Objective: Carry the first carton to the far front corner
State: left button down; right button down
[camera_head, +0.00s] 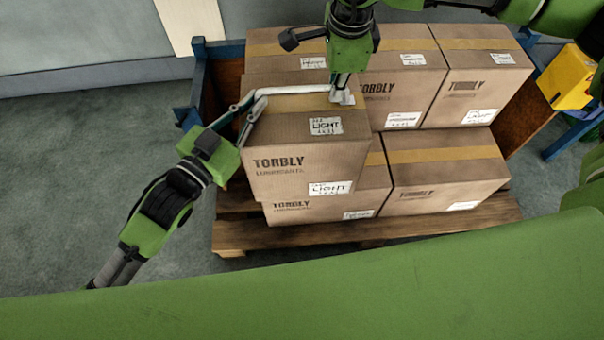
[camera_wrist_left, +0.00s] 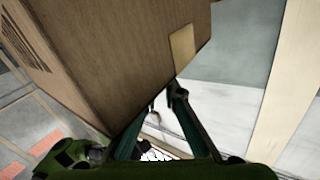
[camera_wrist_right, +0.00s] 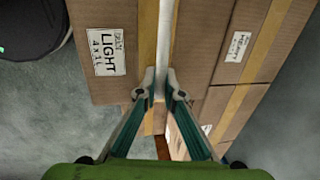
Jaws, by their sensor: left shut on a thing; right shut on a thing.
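The carton marked LIGHT (camera_head: 299,148) sits high at the front left, overlapping the lower front carton in view; I cannot tell whether they touch. A pale strap or bar (camera_head: 293,90) runs across its top by the tape. My left gripper (camera_head: 254,106) is shut at the strap's left end, beside the carton's upper left edge. The left wrist view shows the carton's side (camera_wrist_left: 110,60) close by; the exact grip is unclear. My right gripper (camera_head: 342,97) points down, shut on the strap's right end. The right wrist view shows the strap (camera_wrist_right: 166,40) between its fingertips (camera_wrist_right: 158,95).
More TORBLY cartons (camera_head: 400,90) stand behind and to the right on a wooden pallet (camera_head: 270,235). Blue frame posts (camera_head: 199,90) rise at the left. A yellow box (camera_head: 567,80) is at the far right. The floor at the left (camera_head: 90,150) is clear.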

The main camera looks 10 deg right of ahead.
aim_at(335, 103)
pick_arm(q)
jog(key=shift+r, duration=0.25)
pick_arm(e)
jog(key=shift+w, duration=0.15)
